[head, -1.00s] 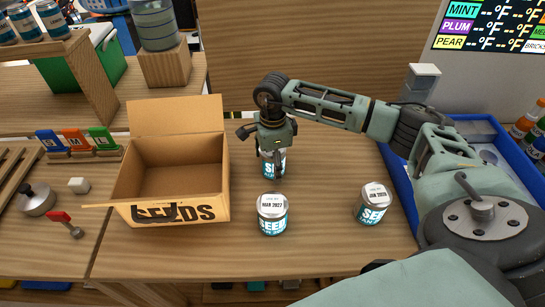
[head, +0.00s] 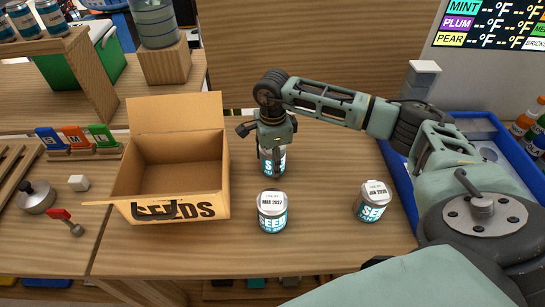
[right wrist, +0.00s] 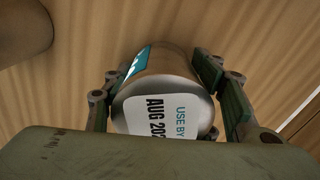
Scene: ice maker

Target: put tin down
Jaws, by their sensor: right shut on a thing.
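My right gripper (head: 272,158) points down and is shut on a tin (head: 281,160) with a blue and white label, right of the open box. In the right wrist view the tin (right wrist: 160,100) sits between the fingers, its lid label reading "USE BY AUG 202", the rest cut off. The tin is upright over the wooden table; I cannot tell whether its base touches the wood. A second tin (head: 272,215), marked "MAR 2027", stands in front of it. A third tin (head: 371,205), marked "JAN 2026" or similar, stands to the right. My left gripper is not in view.
An open cardboard box (head: 172,211) marked "SEEDS" stands left of the tins and looks empty. A blue tray (head: 398,178) is at the right. Bare table (head: 325,185) lies between the tins. A silver pot (head: 37,198) and red-handled tool (head: 62,217) lie far left.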

